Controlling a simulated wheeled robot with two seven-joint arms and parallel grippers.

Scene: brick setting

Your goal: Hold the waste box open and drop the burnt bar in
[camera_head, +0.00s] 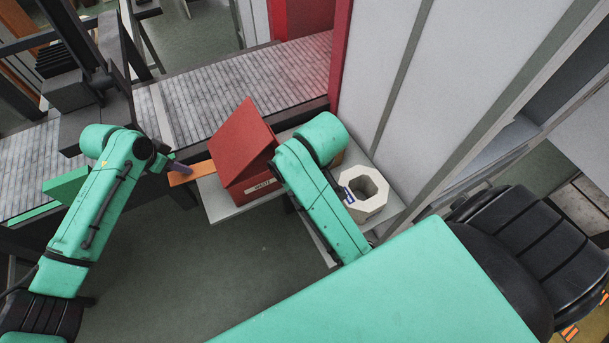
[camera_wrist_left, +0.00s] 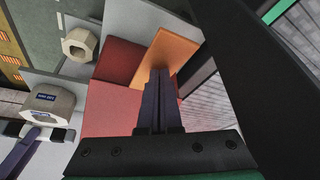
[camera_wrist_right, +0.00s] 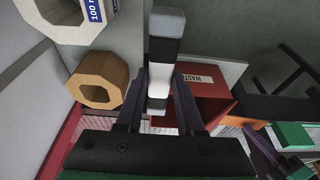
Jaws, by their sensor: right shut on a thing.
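The red waste box (camera_head: 250,185) stands on a pale shelf with its red lid (camera_head: 238,140) raised at a slant. An orange flat piece (camera_head: 203,169) sticks out at its left side. My left gripper (camera_head: 178,169) is at this orange piece; in the left wrist view its fingers (camera_wrist_left: 160,78) are together, with the orange piece (camera_wrist_left: 172,52) just beyond their tips. Whether they touch is unclear. My right gripper (camera_wrist_right: 160,92) is shut on a bar (camera_wrist_right: 163,50) with dark, grey and white bands. The box (camera_wrist_right: 208,108) lies beyond it. My right arm hides that gripper in the head view.
A white octagonal block (camera_head: 375,207) with a label stands on the shelf right of my right arm. A tan octagonal ring (camera_wrist_right: 98,80) is near my right gripper. A grey slatted conveyor (camera_head: 240,87) runs behind the box, and a pale wall panel (camera_head: 385,85) rises at right.

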